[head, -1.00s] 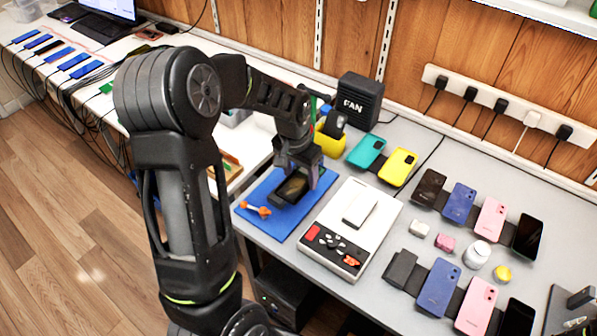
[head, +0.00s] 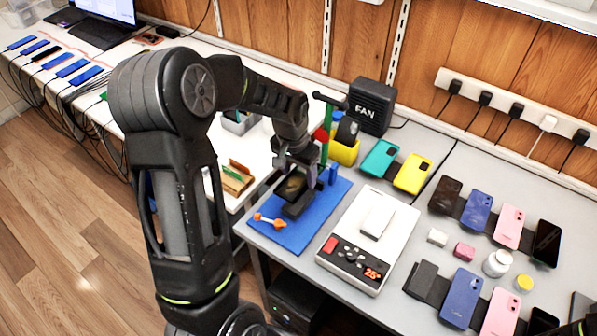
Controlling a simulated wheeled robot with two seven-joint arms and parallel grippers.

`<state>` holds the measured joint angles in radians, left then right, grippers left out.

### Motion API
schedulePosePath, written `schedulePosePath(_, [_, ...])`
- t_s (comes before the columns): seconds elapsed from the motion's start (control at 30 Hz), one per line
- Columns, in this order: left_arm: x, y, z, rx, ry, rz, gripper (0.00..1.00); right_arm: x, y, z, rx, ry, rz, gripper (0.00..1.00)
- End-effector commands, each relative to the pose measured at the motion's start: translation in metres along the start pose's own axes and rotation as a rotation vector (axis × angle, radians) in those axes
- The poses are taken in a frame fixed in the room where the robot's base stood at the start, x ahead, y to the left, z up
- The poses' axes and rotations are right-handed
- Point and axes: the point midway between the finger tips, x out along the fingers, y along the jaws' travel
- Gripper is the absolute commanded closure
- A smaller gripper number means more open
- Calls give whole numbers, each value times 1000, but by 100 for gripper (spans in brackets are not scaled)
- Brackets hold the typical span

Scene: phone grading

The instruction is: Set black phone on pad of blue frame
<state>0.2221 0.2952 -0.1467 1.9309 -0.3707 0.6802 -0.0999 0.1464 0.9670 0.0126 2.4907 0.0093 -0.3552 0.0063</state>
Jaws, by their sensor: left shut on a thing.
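My left gripper (head: 297,170) is shut on the black phone (head: 291,186), over the back part of a blue mat (head: 320,215). The phone's dark face shows between and below the fingers. A dark grey block or pad (head: 299,205) shows just in front of the phone; I cannot tell whether they touch. Upright blue pieces (head: 333,173), perhaps part of the blue frame, stand just right of the gripper. The arm and fingers partly hide this spot. My right gripper is not in view.
An orange tool (head: 270,221) lies on the mat's front left. A green post (head: 326,140) with a red knob stands behind the gripper. A white scale (head: 352,262) stands right of the mat. Several phones, a black FAN box (head: 369,107) and a yellow holder (head: 344,153) stand around.

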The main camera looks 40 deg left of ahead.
Motion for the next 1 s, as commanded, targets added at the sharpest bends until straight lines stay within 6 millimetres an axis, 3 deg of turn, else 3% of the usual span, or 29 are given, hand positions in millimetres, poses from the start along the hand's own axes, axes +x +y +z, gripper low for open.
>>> schedulePosePath(0.6, [62,0,9,0,0,0,83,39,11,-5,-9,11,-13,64])
schedulePosePath(1.0, [70,0,10,0,1,0,83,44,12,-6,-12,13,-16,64])
